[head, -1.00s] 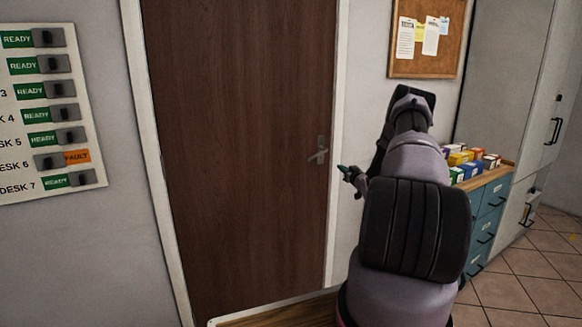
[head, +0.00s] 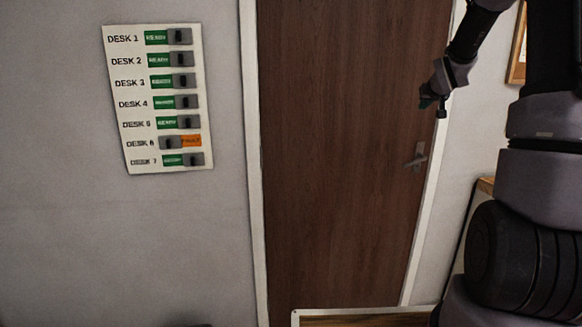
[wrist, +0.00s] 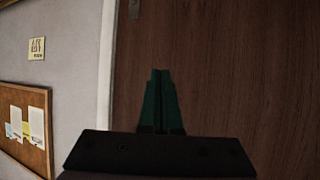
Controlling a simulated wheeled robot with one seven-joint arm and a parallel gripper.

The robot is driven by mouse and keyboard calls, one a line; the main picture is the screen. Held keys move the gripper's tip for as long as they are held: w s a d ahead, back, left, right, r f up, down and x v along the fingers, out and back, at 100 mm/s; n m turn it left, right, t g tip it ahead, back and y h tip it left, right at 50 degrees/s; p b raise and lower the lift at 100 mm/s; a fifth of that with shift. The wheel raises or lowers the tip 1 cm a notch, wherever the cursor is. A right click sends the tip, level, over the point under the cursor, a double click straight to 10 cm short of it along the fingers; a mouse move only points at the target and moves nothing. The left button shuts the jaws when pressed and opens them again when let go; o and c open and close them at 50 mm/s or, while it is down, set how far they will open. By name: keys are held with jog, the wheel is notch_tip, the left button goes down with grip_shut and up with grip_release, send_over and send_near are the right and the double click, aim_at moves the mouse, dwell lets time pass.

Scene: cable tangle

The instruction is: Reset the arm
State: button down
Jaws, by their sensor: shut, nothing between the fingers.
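My arm stands at the right of the head view, its upper part running out of the top of the picture. My gripper (head: 433,101) is at the upper right, in front of the brown door and pointing down and left. In the wrist view the two green fingers of my gripper (wrist: 161,100) lie together, shut and empty, with the door behind them. Nothing is touching the fingers.
A brown door (head: 345,150) has a lever handle (head: 417,157) at its right. A white desk panel (head: 130,95) hangs on the left wall; Desk 6 shows orange, the others green. A corkboard (wrist: 22,112) and a small sign (wrist: 36,48) show in the wrist view.

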jog(key=s+a+r+g, duration=0.1)
jog(key=s+a+r, duration=0.1)
jog(key=s+a, duration=0.35)
jog(key=s+a+r+m+g+y, duration=0.1)
jog(key=s+a+r, duration=0.15)
jog(key=s, duration=0.55)
jog(key=s+a+r+g, duration=0.1)
jog(key=s+a+r, duration=0.2)
jog(key=s, duration=0.4)
jog(key=s+a+f+y, duration=0.1)
jog(key=s+a, duration=0.2)
jog(key=s, duration=0.3)
jog(key=s+a+f+g+y, duration=0.1)
jog(key=s+a, duration=0.2)
jog(key=s, duration=0.4)
jog(key=s+a+f+m+g+y, duration=0.1)
jog(key=s+a, duration=0.1)
jog(key=s, duration=0.5)
jog(key=shift+a+y, duration=0.3)
jog(key=shift+a, duration=0.1)
